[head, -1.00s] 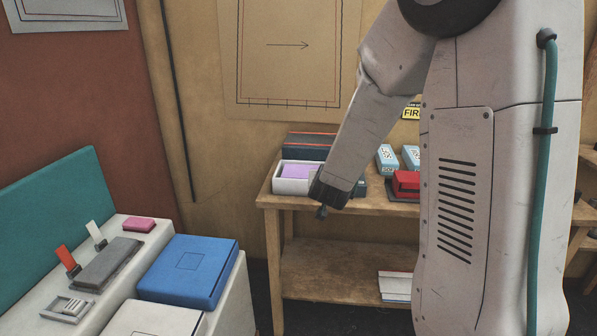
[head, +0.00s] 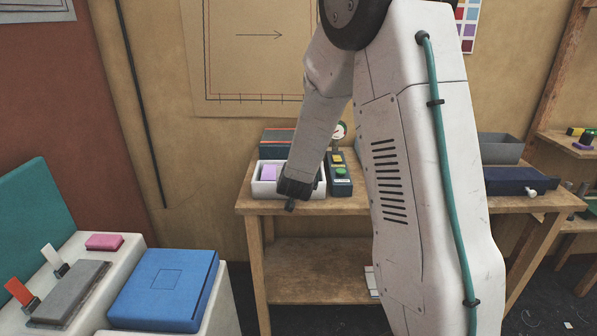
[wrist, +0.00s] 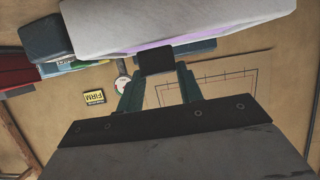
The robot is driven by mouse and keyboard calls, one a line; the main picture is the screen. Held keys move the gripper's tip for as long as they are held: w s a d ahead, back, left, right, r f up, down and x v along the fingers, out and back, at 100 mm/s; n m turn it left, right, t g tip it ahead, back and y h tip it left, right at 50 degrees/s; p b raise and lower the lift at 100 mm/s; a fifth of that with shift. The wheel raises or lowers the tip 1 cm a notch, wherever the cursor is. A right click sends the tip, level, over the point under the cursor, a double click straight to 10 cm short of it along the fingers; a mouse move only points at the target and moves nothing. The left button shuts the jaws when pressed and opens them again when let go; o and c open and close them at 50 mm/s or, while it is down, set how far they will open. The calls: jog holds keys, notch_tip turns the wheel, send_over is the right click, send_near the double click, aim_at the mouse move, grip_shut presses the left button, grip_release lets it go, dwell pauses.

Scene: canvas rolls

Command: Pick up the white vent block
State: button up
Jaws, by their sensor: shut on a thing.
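I do not see the white vent block in the current views. My gripper (head: 292,204) hangs in front of a white tray (head: 258,189) on the wooden bench. In the wrist view its two fingers (wrist: 158,80) close on a small dark block (wrist: 157,62), whose details are too dark to make out. Beyond it in the wrist view are a pale grey-white body (wrist: 180,22) and a strip of purple. In the head view a purple block (head: 269,173) sits in the tray, and my gripper covers part of the tray.
A blue box (head: 165,285), a grey block (head: 70,293) and a pink block (head: 104,241) lie on the white surface at left. A box with green and yellow buttons (head: 340,180) stands beside the tray. The bench's lower shelf (head: 310,270) is mostly clear.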

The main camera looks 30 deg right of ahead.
jog(key=shift+d+f, duration=0.15)
jog(key=shift+f, duration=0.1)
jog(key=o, duration=1)
jog(key=shift+c, duration=0.2)
